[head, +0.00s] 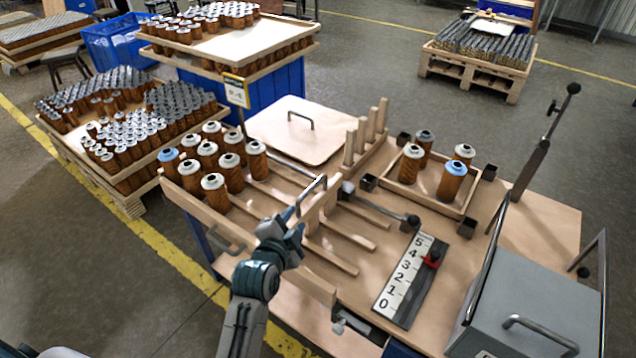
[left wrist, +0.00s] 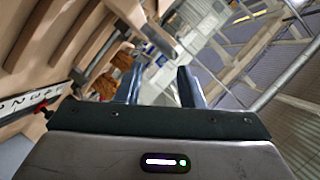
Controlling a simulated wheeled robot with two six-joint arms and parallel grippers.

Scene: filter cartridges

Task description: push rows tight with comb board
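Several brown filter cartridges (head: 232,172) with pale caps, one with a blue cap, stand grouped at the left end of the wooden row dividers (head: 330,258) in the head view. The wooden comb board (head: 329,204) stands across the dividers, right of the cartridges and apart from them. A metal bar handle (head: 312,192) rises from it. My left gripper (head: 297,220) is by the near end of this handle. In the left wrist view its two fingers (left wrist: 158,84) are apart, with no object visible between them. I cannot tell whether it touches the handle. My right gripper is not in view.
Wooden posts (head: 362,134) and a flat board with a handle (head: 296,130) are behind. A grey box (head: 535,305) occupies the right corner.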

